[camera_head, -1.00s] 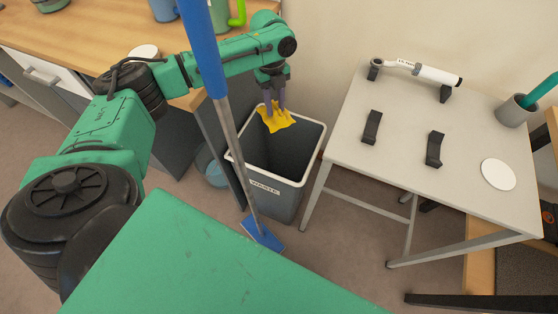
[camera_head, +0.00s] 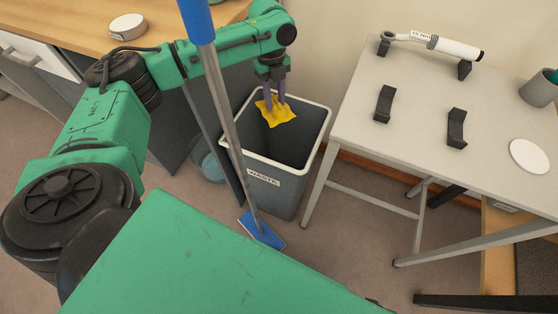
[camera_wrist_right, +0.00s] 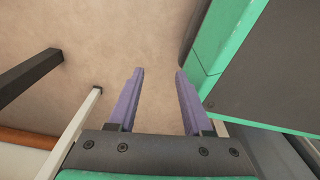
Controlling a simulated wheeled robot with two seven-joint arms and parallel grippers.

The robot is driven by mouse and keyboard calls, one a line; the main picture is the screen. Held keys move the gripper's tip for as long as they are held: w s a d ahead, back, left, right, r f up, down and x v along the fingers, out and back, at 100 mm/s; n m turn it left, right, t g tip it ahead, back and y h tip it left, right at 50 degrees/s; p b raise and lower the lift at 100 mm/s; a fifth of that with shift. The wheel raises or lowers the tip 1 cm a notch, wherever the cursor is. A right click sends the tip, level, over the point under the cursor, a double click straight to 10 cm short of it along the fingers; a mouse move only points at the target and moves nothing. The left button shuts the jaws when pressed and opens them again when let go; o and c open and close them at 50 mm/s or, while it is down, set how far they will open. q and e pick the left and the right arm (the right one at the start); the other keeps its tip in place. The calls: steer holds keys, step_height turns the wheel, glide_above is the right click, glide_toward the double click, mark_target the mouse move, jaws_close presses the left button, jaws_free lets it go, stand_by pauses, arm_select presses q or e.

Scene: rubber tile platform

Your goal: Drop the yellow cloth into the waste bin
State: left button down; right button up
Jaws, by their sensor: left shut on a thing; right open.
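The yellow cloth (camera_head: 275,112) hangs from my left gripper (camera_head: 275,97), which is shut on it. In the head view the cloth shows against the open mouth of the grey waste bin (camera_head: 277,178), near its back left part. I cannot tell whether its lower edge is below the rim. The bin stands upright on the floor, with a label reading WASTE on its front. My right gripper (camera_wrist_right: 155,100) is open and empty in the right wrist view, with bare floor beyond its fingers.
A mop with a blue head (camera_head: 261,230) stands in front of the bin's left side. A pale table (camera_head: 415,130) with black brackets, a white-handled tool (camera_head: 435,43) and a white disc (camera_head: 529,156) is to the right. A wooden counter (camera_head: 80,18) is at upper left.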

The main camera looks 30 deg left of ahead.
arm_select(q)
steer(key=c, duration=0.5)
jaws_free()
steer(key=shift+r, duration=0.3)
steer(key=r, duration=0.4)
steer(key=a+r+p, duration=0.1)
steer(key=r, duration=0.4)
steer(key=w+r+p, duration=0.1)
steer(key=r, duration=0.4)
steer(key=shift+a, duration=0.2)
arm_select(e)
steer(key=s, duration=0.2)
steer(key=s+d, duration=0.1)
steer(key=s, duration=0.2)
steer(key=shift+s+f, duration=0.1)
steer(key=shift+f, duration=0.1)
arm_select(q)
steer(key=shift+f, duration=0.15)
